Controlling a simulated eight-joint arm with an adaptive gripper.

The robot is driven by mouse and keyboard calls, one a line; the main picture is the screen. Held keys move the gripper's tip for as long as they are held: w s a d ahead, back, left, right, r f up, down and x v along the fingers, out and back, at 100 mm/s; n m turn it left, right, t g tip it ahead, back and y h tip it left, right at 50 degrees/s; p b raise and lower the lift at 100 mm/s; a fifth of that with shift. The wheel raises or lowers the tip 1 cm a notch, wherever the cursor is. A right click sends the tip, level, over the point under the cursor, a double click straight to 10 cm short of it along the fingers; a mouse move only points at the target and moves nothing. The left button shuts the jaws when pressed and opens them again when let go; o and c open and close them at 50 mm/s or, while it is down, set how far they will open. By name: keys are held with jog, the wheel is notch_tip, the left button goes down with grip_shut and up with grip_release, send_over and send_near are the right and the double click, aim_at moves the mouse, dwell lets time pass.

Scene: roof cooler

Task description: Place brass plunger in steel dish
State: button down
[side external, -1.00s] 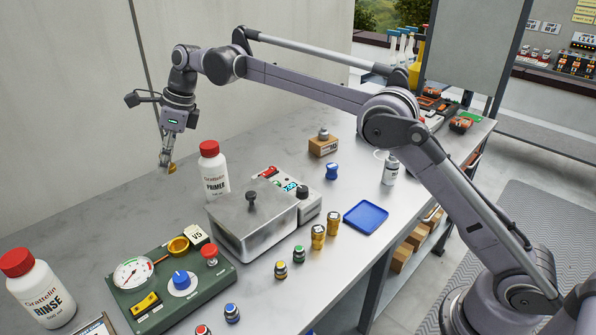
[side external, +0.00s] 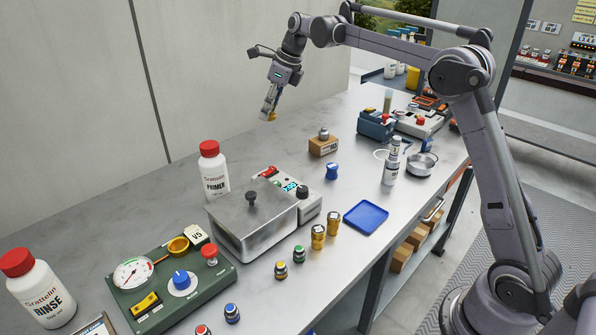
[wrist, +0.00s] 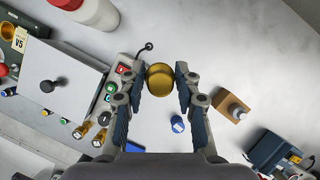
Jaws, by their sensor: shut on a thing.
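The brass plunger (side external: 269,117) is held at the fingertips of my gripper (side external: 269,108), high above the back of the bench. In the wrist view, the plunger (wrist: 159,82) shows as a round gold top between the two fingers. A round steel dish (side external: 421,164) stands on the right part of the bench, beside a white and grey bottle. My gripper is well to the left of the dish and apart from it. I cannot make out the dish in the wrist view.
A cardboard box (side external: 323,145) with a knob on top, a blue plunger (side external: 332,171) and a white and grey bottle (side external: 392,163) stand between. A blue tray (side external: 366,217) lies near the front edge. A lidded metal bath (side external: 252,222) and a primer bottle (side external: 213,172) stand left.

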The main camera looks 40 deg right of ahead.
jog(key=s+d+m+h, duration=0.1)
jog(key=s+d+m, duration=0.1)
jog(key=s+d, duration=0.35)
jog(key=s+d+m, duration=0.2)
jog(key=d, duration=0.7)
jog(key=m+h, duration=0.3)
jog(key=m, duration=0.3)
send_over(414, 173)
jog(key=d, duration=0.1)
jog(key=shift+f, duration=7.35)
jog(key=shift+w+f, duration=0.1)
jog(key=shift+f, duration=0.5)
jog(key=c, duration=1)
grip_release()
jog(key=shift+o, duration=0.2)
jog(key=shift+r, duration=0.1)
